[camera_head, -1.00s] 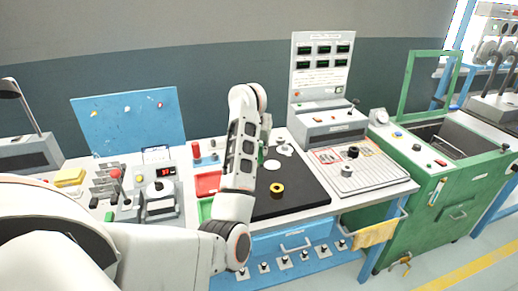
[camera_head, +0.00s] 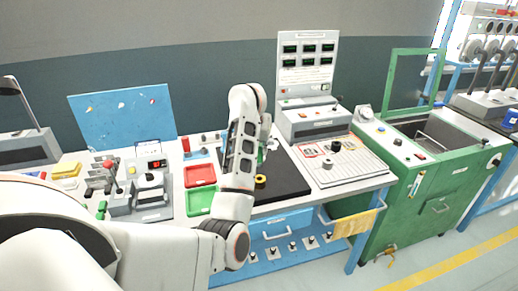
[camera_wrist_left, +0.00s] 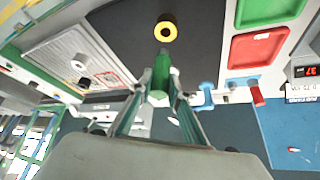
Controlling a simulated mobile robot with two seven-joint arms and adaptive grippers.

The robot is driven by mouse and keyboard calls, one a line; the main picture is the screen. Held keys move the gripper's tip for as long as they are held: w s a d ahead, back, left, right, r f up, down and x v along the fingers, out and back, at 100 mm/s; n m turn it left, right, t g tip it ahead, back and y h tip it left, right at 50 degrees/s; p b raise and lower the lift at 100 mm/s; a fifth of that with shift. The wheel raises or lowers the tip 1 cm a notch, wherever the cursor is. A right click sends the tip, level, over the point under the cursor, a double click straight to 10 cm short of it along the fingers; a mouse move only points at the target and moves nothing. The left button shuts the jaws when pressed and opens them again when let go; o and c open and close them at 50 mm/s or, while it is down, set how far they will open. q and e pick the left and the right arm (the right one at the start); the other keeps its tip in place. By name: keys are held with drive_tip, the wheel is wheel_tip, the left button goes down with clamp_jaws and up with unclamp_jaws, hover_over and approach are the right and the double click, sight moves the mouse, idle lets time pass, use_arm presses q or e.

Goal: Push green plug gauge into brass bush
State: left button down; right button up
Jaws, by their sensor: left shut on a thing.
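The green plug gauge (camera_wrist_left: 160,82) is held between the fingers of my left gripper (camera_wrist_left: 158,88) in the left wrist view, its end pointing toward the bush. The brass bush (camera_wrist_left: 165,28) is a yellow ring with a dark hole, lying on the black mat ahead of the gauge and apart from it. In the head view the bush (camera_head: 260,183) sits just beside my forearm. Only a sliver of the green gauge (camera_head: 261,156) shows there; my arm hides most of the left gripper. My right gripper is not in view.
The black mat (camera_head: 287,176) is mostly clear. Red (camera_head: 200,174) and green (camera_head: 200,200) trays lie to its left. A grey perforated plate (camera_head: 345,168) with a dark knob is to its right, below an instrument panel (camera_head: 306,62).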

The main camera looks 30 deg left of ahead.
sight(259, 162)
use_arm(q)
drive_tip(key=shift+f+b, duration=0.55)
drive_tip(key=shift+f, duration=0.25)
wheel_tip(259, 162, down, 2)
drive_tip(key=shift+f+b, duration=0.1)
drive_tip(key=shift+b, duration=0.5)
drive_tip(key=shift+f, duration=0.2)
drive_tip(key=shift+f+b, duration=0.3)
drive_tip(key=shift+f, duration=0.05)
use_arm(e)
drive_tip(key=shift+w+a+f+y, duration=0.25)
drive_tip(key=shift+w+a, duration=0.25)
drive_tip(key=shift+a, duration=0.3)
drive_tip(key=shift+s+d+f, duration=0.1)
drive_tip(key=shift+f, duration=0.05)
use_arm(q)
drive_tip(key=shift+f+b, duration=0.7)
drive_tip(key=shift+b, duration=0.05)
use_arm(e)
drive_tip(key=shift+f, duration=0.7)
use_arm(q)
drive_tip(key=shift+d+f+b, duration=0.1)
drive_tip(key=shift+f+b, duration=0.75)
drive_tip(key=shift+b, duration=0.05)
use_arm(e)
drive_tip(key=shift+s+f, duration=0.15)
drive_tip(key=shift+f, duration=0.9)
